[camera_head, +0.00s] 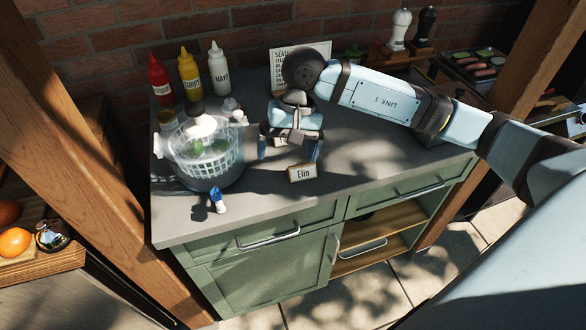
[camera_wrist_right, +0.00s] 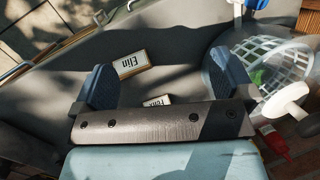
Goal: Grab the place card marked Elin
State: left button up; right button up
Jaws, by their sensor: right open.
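The place card marked Elin (camera_head: 302,172) stands on the grey counter (camera_head: 350,165) near its front edge, right of the salad spinner. It also shows in the right wrist view (camera_wrist_right: 131,64), lying between and beyond the two blue fingertips. My right gripper (camera_head: 289,154) hangs over the counter, just behind the card; its fingers are apart and nothing is between them. A second card (camera_wrist_right: 157,100) shows partly in the right wrist view, close to the gripper's body, its lettering partly hidden. My left gripper is not in view.
A clear salad spinner (camera_head: 205,165) with a basket stands close left of the gripper. Ketchup (camera_head: 160,80), mustard (camera_head: 190,76) and mayo (camera_head: 219,70) bottles stand behind it. A printed sign (camera_head: 286,68) is at the back. A small blue-and-white item (camera_head: 219,203) lies in front. The counter's right side is mostly clear.

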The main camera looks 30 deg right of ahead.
jog(key=w+d+r+n+t+h, duration=0.1)
jog(key=w+d+h, duration=0.2)
jog(key=d, duration=0.3)
send_over(302, 166)
notch_tip(302, 166, down, 7)
jog(key=shift+s+d+r, duration=0.1)
jog(key=shift+w+f+p, duration=0.15)
jog(key=shift+f+p, duration=0.05)
jog(key=shift+f, duration=1.3)
jog(key=shift+w+f+p, duration=0.15)
jog(key=shift+f, duration=1.35)
jog(key=c, duration=0.9)
jog(key=shift+r, duration=0.1)
